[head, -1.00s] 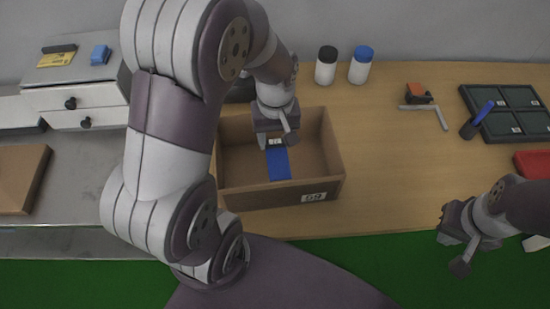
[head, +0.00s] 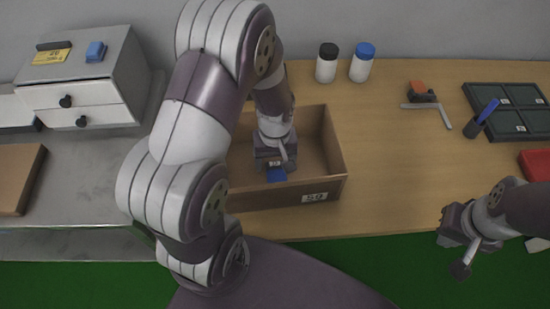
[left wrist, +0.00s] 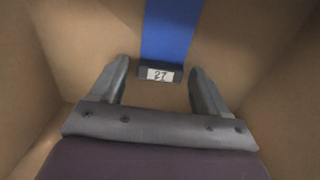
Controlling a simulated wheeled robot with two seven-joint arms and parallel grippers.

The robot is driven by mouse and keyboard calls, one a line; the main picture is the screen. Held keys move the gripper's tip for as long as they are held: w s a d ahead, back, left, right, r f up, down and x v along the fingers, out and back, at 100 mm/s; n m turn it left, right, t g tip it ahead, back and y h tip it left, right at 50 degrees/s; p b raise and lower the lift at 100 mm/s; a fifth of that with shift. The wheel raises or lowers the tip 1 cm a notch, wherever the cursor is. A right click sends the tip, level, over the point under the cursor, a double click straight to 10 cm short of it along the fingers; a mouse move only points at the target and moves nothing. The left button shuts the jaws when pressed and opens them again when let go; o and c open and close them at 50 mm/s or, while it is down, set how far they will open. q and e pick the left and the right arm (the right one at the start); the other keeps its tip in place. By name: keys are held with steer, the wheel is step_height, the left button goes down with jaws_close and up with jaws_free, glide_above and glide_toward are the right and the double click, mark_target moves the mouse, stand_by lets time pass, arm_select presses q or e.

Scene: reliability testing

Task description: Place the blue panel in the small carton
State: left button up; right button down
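The small carton (head: 319,185) is an open brown box at the front of the wooden table, with a number label on its front wall. The blue panel (head: 277,175) is inside it, partly hidden by my left gripper (head: 275,165). In the left wrist view the panel (left wrist: 170,30) has a dark end labelled 27. That end lies between the two spread fingers of my left gripper (left wrist: 159,70), with gaps on both sides. My left gripper is open, down inside the carton. My right gripper (head: 453,252) hangs at the table's front edge at right, open and empty.
Two bottles, black-capped (head: 327,63) and blue-capped (head: 362,63), stand behind the carton. A dark divided tray (head: 510,112), a blue-handled tool (head: 484,117) and a red container (head: 537,163) are at right. A drawer unit (head: 90,85) stands at left. The table's middle is clear.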

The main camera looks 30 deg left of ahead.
arm_select(q)
steer(key=shift+r, duration=0.4)
step_height(320, 180, up, 12)
steer(key=p, duration=0.2)
steer(key=shift+f, duration=0.2)
